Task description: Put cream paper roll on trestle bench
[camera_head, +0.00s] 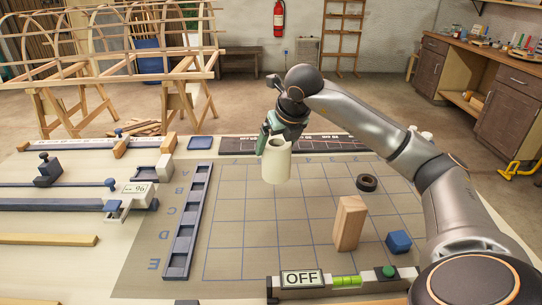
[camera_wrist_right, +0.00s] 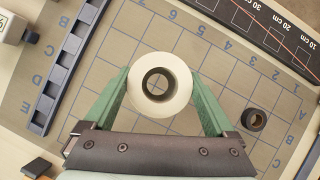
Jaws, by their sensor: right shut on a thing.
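The cream paper roll (camera_head: 276,165) is upright near the far middle of the gridded mat area in the head view. My right gripper (camera_head: 270,143) is shut on it near its top. In the right wrist view I look down on the roll (camera_wrist_right: 181,86) and its round dark hole, with a green finger of the gripper (camera_wrist_right: 160,88) on each side. I cannot tell whether its bottom touches the mat or hangs just above it. The broad bench top (camera_head: 60,270) lies under the mat. My left gripper is not in view.
On the mat (camera_head: 225,240), a dark ring (camera_head: 367,183), a wooden block (camera_head: 349,223) and a blue cube (camera_head: 398,242) stand right of the roll. A slotted dark rack (camera_head: 188,222) lies left. Mat squares between are clear.

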